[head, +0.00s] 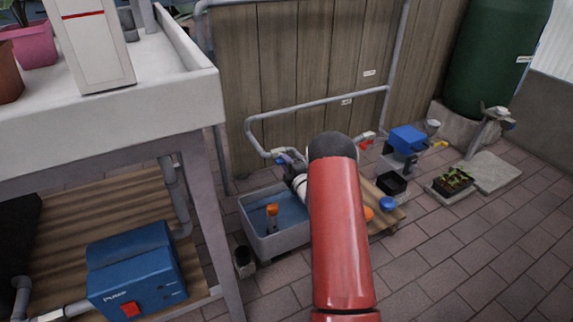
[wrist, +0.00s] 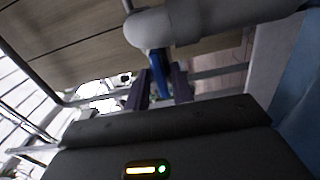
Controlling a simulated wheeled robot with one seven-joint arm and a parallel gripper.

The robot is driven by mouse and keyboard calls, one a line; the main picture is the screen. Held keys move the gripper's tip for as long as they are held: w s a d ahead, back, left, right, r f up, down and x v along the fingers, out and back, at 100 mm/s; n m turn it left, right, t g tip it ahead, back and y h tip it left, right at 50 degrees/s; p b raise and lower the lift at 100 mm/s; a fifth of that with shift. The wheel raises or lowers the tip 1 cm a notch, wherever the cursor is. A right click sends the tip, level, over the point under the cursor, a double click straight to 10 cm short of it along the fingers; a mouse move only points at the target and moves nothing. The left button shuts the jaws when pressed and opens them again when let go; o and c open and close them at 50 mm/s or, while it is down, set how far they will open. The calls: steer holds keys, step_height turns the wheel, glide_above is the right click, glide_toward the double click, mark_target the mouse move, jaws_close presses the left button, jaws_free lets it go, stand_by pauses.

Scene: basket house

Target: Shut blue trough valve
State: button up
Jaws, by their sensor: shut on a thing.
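The blue trough valve handle (wrist: 157,66) shows in the wrist view below a thick grey pipe (wrist: 190,22). My gripper (wrist: 161,84) has its two dark fingers on either side of the handle, shut on it. In the head view my gripper (head: 290,161) is at the pipe end above the blue-grey water trough (head: 268,252). My red arm covers much of the area to the right. The valve body is mostly hidden there, and I cannot tell the handle's exact angle.
A red valve (head: 366,144) is on the pipe farther right. A sink bench (head: 150,90) with a blue pump (head: 135,272) below stands at left. Open paving (head: 470,250) lies at right.

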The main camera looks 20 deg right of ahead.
steer(key=shift+m, duration=8.7)
steer(key=o, duration=0.7)
